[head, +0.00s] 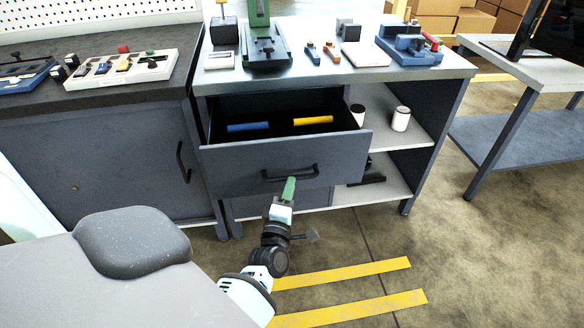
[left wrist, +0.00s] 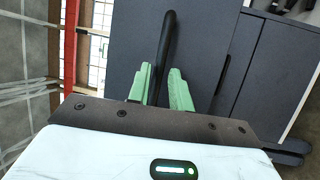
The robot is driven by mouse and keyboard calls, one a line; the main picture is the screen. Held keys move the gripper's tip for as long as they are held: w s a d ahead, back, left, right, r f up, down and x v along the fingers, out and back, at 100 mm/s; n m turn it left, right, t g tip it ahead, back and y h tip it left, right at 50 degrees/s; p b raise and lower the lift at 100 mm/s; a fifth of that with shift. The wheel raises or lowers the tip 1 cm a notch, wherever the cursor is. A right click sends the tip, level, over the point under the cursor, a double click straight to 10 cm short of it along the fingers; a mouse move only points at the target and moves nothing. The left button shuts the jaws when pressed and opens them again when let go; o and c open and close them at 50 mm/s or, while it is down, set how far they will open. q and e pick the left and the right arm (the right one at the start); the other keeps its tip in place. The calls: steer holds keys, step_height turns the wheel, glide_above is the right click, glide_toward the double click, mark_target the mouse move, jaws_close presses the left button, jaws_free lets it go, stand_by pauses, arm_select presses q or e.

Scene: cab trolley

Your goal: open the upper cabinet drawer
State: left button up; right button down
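The upper drawer (head: 240,165) of the grey cabinet stands pulled out, its inside visible from above. Its black bar handle (head: 290,172) is on the front face. My left gripper (head: 289,188) is at the handle, with its green fingers pointing at the drawer front. In the left wrist view, the handle (left wrist: 168,40) runs between the two green fingers of this gripper (left wrist: 160,88). The fingers are apart, with a gap beside the bar; whether one touches it I cannot tell. My right gripper is not in view.
A blue piece (head: 248,127) and a yellow piece (head: 312,120) lie in the drawer. The worktop (head: 300,77) above holds tools and a green press. Open shelves (head: 385,185) with white cans are at right. A side table (head: 530,70) stands further right; floor in front is clear.

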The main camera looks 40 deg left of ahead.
arm_select(q)
steer(key=shift+v, duration=2)
